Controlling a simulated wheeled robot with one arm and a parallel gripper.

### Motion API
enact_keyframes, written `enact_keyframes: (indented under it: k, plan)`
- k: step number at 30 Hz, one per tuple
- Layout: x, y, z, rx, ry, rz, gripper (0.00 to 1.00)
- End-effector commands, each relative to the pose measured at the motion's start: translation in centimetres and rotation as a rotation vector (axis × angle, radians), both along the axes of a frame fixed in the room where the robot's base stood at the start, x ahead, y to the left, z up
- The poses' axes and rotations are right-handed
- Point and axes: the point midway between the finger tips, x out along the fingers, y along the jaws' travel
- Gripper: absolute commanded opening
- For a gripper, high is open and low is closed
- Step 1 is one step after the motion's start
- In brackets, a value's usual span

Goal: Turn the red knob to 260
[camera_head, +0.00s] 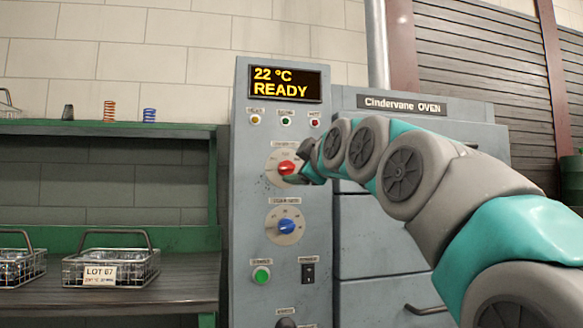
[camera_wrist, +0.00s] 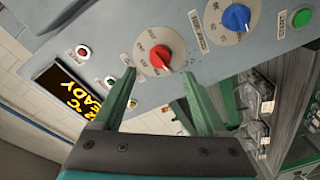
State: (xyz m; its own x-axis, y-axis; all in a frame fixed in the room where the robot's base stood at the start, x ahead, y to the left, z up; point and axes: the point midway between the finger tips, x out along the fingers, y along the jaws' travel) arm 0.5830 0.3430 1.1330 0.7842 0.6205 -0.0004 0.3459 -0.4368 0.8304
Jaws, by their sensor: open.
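The red knob (camera_head: 286,168) sits on a round pale dial on the grey control panel, below the display. In the wrist view the red knob (camera_wrist: 160,56) is in the upper middle, with dial numbers around it too small to read. My gripper (camera_head: 300,172) is at the right side of the dial in the head view. In the wrist view my gripper (camera_wrist: 157,78) is open, its two green fingers apart with the knob showing between and just beyond their tips. I cannot tell whether a finger touches the dial. The display (camera_head: 285,84) reads 22 °C READY.
A blue knob (camera_head: 287,226) is below the red one, with a green button (camera_head: 261,275) and a black switch (camera_head: 308,273) under it. Small lamps (camera_head: 286,121) sit above. Wire baskets (camera_head: 110,268) stand on the bench at left. The oven (camera_head: 400,240) is at right, behind my arm.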

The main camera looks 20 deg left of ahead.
Motion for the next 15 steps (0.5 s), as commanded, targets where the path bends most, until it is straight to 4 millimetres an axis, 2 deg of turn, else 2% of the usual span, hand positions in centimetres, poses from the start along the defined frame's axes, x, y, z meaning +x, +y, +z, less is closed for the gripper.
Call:
enact_keyframes:
  k: [15]
  plan:
    - [4.3,3.4,0.0,0.002,0.001,0.000,0.75]
